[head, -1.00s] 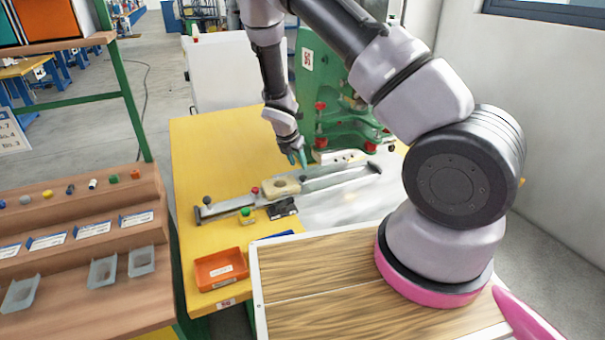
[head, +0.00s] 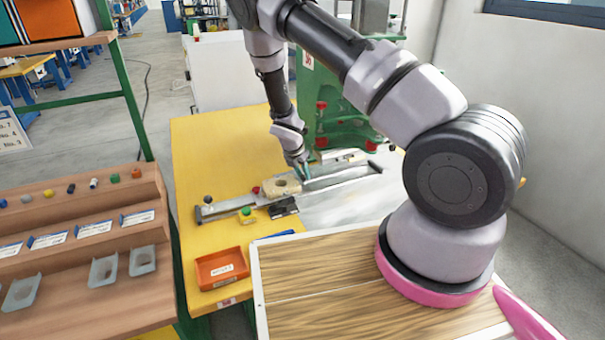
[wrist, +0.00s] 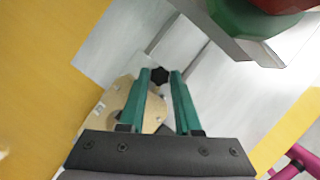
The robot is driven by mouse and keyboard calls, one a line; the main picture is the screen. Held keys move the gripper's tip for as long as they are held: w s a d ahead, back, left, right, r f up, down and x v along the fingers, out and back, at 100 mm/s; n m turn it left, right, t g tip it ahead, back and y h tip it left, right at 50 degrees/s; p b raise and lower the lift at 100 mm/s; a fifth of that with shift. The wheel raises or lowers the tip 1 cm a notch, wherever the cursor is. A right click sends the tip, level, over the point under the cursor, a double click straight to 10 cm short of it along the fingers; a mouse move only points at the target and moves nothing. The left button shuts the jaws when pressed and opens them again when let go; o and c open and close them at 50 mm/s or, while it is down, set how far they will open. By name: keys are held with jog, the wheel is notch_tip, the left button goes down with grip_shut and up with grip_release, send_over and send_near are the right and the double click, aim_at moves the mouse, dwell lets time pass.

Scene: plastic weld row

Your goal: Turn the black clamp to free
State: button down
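A black star-shaped knob (wrist: 160,76), which looks like the black clamp, shows in the wrist view just beyond and between my fingertips. My gripper (wrist: 161,72) is open, with its two teal fingers apart, one on each side of the knob. I cannot tell whether they touch it. In the head view my gripper (head: 304,174) points down over the long metal fixture (head: 342,178), just right of a beige block (head: 281,188). The black knob is not clear there, hidden at the fingers. The block also shows left of the fingers in the wrist view (wrist: 118,97).
The yellow table (head: 205,150) carries a red knob (head: 255,190), a green button on a yellow box (head: 246,212), a black box (head: 284,207) and an orange tray (head: 221,268). A green machine (head: 330,120) stands close behind. The table's left side is clear.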

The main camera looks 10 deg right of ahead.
jog(key=shift+m, duration=0.4)
jog(key=m, duration=0.2)
jog(key=m+g+h, duration=0.1)
jog(key=m, duration=0.1)
jog(key=shift+w+a+g, duration=0.1)
jog(key=shift+w+g, duration=0.1)
jog(key=shift+g, duration=0.1)
jog(key=m+g, duration=0.1)
jog(key=m, duration=0.2)
jog(key=shift+w+m, duration=0.1)
jog(key=shift+m, duration=0.2)
jog(key=m+g, duration=0.2)
jog(key=m, duration=0.2)
jog(key=shift+w, duration=0.2)
jog(key=shift+w+m+g+y, duration=0.1)
jog(key=shift+m+g+y, duration=0.35)
jog(key=shift+m, duration=1.55)
jog(key=shift+g, duration=0.25)
